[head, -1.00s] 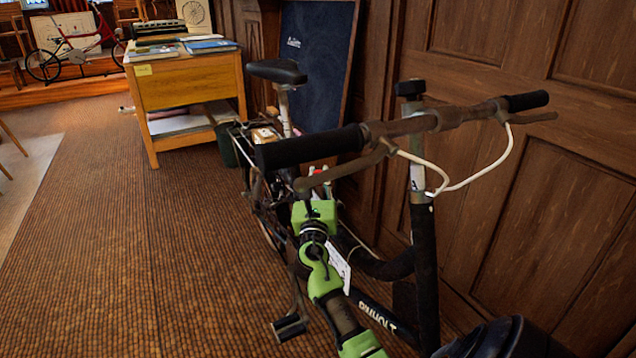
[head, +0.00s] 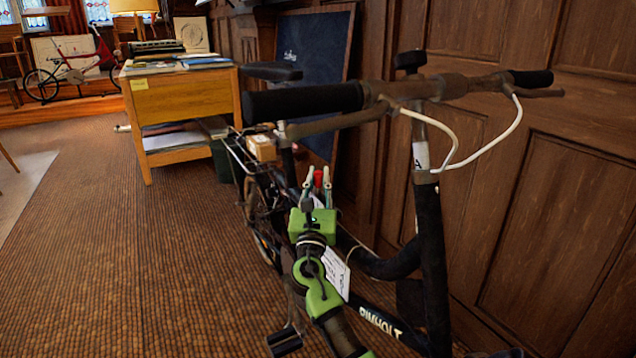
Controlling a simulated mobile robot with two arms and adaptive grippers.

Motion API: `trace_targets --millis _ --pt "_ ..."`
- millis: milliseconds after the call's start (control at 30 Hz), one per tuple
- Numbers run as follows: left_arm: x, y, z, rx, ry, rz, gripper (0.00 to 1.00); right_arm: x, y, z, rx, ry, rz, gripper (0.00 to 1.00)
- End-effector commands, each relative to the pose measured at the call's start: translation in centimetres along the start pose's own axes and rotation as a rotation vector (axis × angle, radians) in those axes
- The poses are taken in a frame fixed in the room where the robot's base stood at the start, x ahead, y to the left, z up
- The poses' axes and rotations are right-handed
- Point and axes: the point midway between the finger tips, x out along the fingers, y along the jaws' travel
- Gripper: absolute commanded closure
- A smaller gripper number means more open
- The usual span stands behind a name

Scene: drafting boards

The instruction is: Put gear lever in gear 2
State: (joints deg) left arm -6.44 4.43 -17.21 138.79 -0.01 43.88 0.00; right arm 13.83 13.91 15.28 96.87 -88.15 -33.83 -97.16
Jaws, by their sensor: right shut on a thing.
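A dark bicycle (head: 432,255) with "RIMHOLT" lettering on its frame stands by the wood-panelled wall. My right gripper (head: 317,186), green with pale fingers, reaches up from the bottom to the bicycle's frame, below the left handlebar grip. It is shut on a small upright red-topped piece (head: 318,178), which looks like the gear lever. Gear marks cannot be read, so I cannot tell which gear it stands in. The lever's lower part is hidden behind my gripper. My left gripper is not in view.
The black handlebar grip (head: 303,101) and brake lever (head: 335,123) hang close above my right gripper. White cables (head: 510,128) loop at the right. A white tag (head: 336,270) hangs beside my arm. A wooden desk (head: 183,95) stands behind; carpet at left is clear.

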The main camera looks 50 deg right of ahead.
Motion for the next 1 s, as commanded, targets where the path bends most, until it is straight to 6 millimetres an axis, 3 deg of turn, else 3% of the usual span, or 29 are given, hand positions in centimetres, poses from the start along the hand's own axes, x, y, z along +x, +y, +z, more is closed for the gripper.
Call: trace_targets --millis 133,167,200,233,667,1000 --pt "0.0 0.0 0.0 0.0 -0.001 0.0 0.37 -0.1 0.0 -0.1 0.0 0.003 0.0 1.0" --pt "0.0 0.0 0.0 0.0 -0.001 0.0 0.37 -0.1 0.0 -0.1 0.0 0.003 0.0 0.8" --pt "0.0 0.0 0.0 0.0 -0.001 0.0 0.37 -0.1 0.0 -0.1 0.0 0.003 0.0 0.69" --pt "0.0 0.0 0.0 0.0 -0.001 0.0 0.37 -0.1 0.0 -0.1 0.0 0.003 0.0 0.67" --pt "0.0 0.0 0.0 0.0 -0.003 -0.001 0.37 -0.9 0.1 -0.1 0.0 0.004 0.001 0.67" --pt "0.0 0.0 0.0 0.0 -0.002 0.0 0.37 -7.6 0.0 -0.2 -0.001 0.006 0.002 0.67"
